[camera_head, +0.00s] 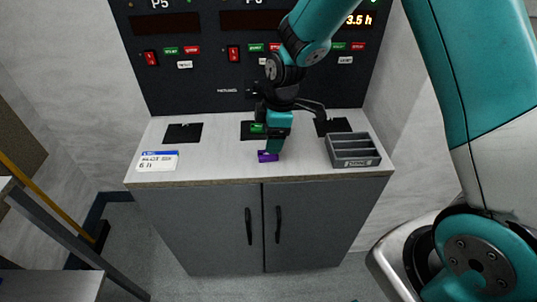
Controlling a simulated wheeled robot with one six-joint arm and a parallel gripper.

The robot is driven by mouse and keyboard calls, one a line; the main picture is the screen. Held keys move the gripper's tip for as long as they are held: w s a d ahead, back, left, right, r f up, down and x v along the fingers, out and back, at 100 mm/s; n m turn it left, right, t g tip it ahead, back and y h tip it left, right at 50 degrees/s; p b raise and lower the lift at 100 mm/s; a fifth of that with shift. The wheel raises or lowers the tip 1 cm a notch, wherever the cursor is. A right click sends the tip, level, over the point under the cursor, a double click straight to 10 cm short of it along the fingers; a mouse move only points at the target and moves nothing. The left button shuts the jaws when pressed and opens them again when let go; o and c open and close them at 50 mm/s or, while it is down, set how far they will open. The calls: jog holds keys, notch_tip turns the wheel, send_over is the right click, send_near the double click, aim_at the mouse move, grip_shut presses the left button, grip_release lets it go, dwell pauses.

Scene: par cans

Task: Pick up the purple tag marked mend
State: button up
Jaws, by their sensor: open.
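The purple tag (267,156) lies on the light countertop (218,160), near its front edge at the middle. Its marking is too small to read. I cannot tell from this view whether the fingers touch the tag. The gripper is open, and part of the counter behind it is hidden by my arm. A green item (257,128) shows just left of the gripper, on or near a dark square.
A grey compartment tray (352,150) stands at the counter's right. Dark squares (183,133) lie along the back, below a black panel (190,85) with switches. A grey cabinet (205,225) is below.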

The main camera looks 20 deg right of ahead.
aim_at(268, 156)
jog(key=f, duration=0.5)
jog(key=shift+a+p, duration=0.3)
jog(key=shift+a, duration=0.05)
jog(key=c, duration=1)
